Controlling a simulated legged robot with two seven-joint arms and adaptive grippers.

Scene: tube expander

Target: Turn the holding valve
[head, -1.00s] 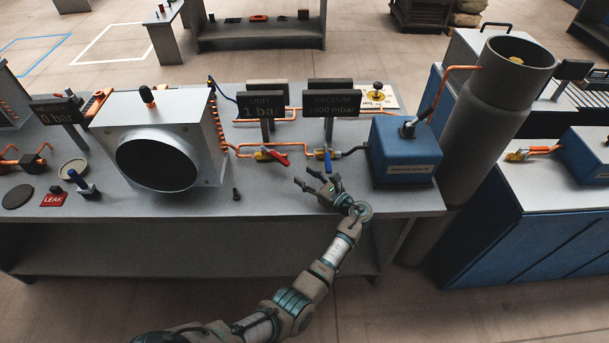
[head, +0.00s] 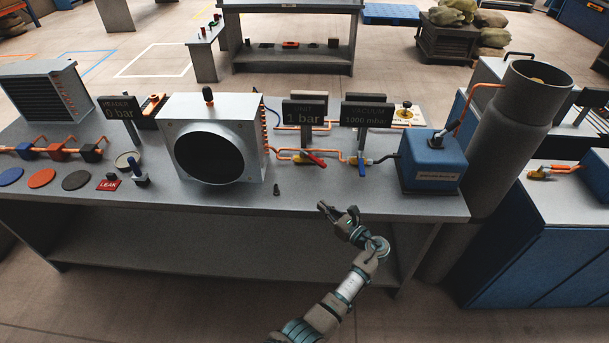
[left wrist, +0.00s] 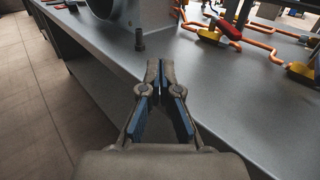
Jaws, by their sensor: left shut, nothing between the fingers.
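Two small lever valves sit on the orange pipework at the back right of the bench. One has a red handle (head: 315,158), the other a blue handle (head: 362,159). I cannot tell from labels which is the holding valve. The red handle also shows in the left wrist view (left wrist: 228,28), with a yellow valve body (left wrist: 302,73) at that view's right edge. My left gripper (head: 337,210) is shut and empty at the bench's front edge, in front of both valves and apart from them. Its fingertips (left wrist: 160,66) meet in the left wrist view. My right gripper is not in view.
A grey box with a round opening (head: 208,157) stands left of the valves, a blue pump box (head: 431,163) right. Signs reading 1 bar (head: 304,112) and 1000 mbar (head: 366,114) stand behind the valves. A small dark fitting (head: 277,190) stands near the front edge.

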